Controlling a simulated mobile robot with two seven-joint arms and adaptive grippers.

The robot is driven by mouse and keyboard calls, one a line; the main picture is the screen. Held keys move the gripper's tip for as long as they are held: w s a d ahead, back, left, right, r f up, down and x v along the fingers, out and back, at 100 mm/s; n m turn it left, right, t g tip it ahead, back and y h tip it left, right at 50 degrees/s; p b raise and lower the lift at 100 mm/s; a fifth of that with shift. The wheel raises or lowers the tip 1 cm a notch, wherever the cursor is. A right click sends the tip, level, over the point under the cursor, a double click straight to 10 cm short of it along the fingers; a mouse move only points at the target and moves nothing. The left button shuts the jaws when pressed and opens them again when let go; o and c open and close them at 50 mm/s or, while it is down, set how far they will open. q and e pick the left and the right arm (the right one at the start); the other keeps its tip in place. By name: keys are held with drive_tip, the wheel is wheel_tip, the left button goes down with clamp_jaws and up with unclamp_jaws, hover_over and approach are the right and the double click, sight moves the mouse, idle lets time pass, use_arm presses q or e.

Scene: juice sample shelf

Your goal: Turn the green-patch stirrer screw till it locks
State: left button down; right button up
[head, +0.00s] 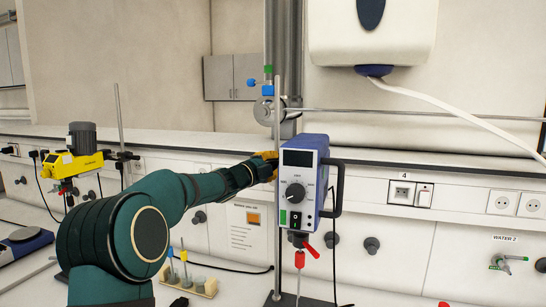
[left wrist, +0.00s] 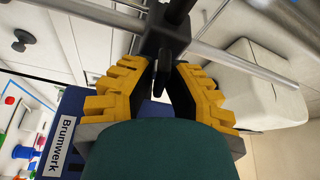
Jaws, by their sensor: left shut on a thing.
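The blue stirrer (head: 304,180) with a dark display, a round dial and a green patch (head: 283,217) hangs upright on a metal stand rod (head: 277,120). My left gripper (head: 269,160) reaches behind its upper left side, at the rod; only a bit of yellow finger shows there. In the left wrist view my left gripper (left wrist: 163,75) has its yellow ridged fingers closed around a flat black screw (left wrist: 160,84) on the black clamp (left wrist: 168,35). The screw is hidden in the head view. My right gripper is not in view.
A yellow stirrer (head: 72,163) stands at the left. A small rack (head: 190,286) with coloured-topped items sits on the bench below my arm. A red-handled part (head: 311,250) hangs under the blue stirrer. A horizontal metal rod (head: 400,113) crosses behind at right.

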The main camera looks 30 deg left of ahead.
use_arm(q)
drive_tip(key=shift+r+m+g+p, duration=0.15)
drive_tip(key=shift+m+g+p, duration=0.25)
drive_tip(key=shift+m+p, duration=0.55)
drive_tip(key=shift+m, duration=0.35)
drive_tip(key=c, duration=0.9)
unclamp_jaws()
drive_tip(key=shift+c, duration=0.2)
drive_tip(key=s, duration=0.4)
drive_tip(key=s+a, duration=0.1)
drive_tip(key=s, duration=0.6)
drive_tip(key=shift+s+a, duration=0.4)
